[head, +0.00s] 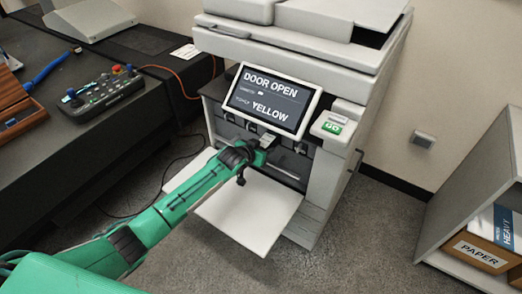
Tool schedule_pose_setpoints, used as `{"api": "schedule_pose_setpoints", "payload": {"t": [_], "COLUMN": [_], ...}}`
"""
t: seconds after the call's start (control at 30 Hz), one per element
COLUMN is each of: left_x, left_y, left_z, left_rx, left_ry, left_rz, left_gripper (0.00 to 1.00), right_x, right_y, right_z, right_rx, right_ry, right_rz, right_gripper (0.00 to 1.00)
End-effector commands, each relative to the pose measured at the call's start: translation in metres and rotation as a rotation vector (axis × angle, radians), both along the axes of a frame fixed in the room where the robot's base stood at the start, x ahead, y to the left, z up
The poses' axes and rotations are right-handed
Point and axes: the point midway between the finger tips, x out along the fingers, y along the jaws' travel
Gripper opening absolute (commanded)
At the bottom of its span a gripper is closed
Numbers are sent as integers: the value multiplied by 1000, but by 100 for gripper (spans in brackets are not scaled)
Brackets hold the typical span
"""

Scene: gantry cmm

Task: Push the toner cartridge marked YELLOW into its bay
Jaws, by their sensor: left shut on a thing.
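The printer (332,190) stands with its front door (250,212) folded down and open. Its tilted screen (269,100) reads "DOOR OPEN" and "YELLOW". A row of dark toner bays with cartridge fronts (300,148) shows below the screen. My left arm reaches over the open door, and my left gripper (266,146) is at the row, right of its middle. It is shut on a cartridge front, mostly hidden by the gripper. I cannot read a YELLOW marking on any cartridge. My right gripper is out of view.
A green-marked button panel (332,128) sits right of the screen. A dark bench (100,120) with a control box (103,90) stands at left. A shelf (470,190) with a paper box (480,252) stands at right. Floor between printer and shelf is clear.

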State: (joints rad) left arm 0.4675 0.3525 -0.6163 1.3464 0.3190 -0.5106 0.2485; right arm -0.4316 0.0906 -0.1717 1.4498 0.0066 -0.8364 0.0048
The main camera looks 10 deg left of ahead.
Motion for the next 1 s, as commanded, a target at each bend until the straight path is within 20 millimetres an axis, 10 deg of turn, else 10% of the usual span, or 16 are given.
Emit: {"api": "schedule_pose_setpoints", "payload": {"t": [1.0], "left_x": [29], "left_y": [-10], "left_z": [2], "left_rx": [-2], "left_ry": [-5], "left_rz": [0], "left_gripper": [11], "right_x": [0], "right_y": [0], "right_z": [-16], "right_rx": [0], "right_ry": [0], "right_rz": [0], "right_gripper": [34]}}
